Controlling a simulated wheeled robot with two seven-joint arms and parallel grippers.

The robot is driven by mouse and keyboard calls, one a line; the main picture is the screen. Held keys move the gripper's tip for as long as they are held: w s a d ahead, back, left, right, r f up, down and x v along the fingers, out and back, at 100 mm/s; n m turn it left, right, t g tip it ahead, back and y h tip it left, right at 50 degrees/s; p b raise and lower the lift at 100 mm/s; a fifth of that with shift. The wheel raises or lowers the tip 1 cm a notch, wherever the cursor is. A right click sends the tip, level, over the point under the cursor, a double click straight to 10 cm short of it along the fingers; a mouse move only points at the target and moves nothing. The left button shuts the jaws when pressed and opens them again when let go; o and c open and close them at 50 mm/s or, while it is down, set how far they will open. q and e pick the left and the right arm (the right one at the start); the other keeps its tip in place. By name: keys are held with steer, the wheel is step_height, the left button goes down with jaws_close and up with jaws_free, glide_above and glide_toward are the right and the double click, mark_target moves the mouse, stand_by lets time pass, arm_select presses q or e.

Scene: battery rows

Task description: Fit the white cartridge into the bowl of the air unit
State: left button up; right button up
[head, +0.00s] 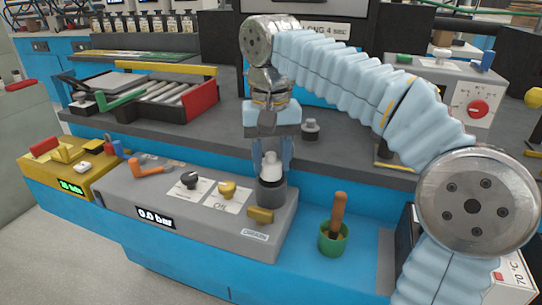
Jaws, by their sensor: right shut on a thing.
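The air unit (150,195) is a long grey box with a "0.0 bar" display, set on the blue bench front. Its dark round bowl (271,193) stands upright at the right end of its top. The white cartridge (271,168) is upright at the bowl's mouth, its lower end meeting or hidden by the rim; I cannot tell how deep it sits. My right gripper (272,158) points down from above and is shut on the cartridge, one finger on each side. My left gripper is not in view.
A brass-coloured knob (227,189) and a black knob (189,180) stand on the unit's top, left of the bowl. A green cup (331,240) with a wooden-handled tool stands to the right. A small dark cylinder (310,130) is behind on the grey bench.

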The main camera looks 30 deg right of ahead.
mark_target(271, 153)
stand_by(0.4)
steer(key=shift+f+b, duration=0.5)
steer(key=shift+f, duration=0.55)
steer(key=o, duration=1.2)
step_height(271, 153, up, 12)
steer(key=p, duration=0.4)
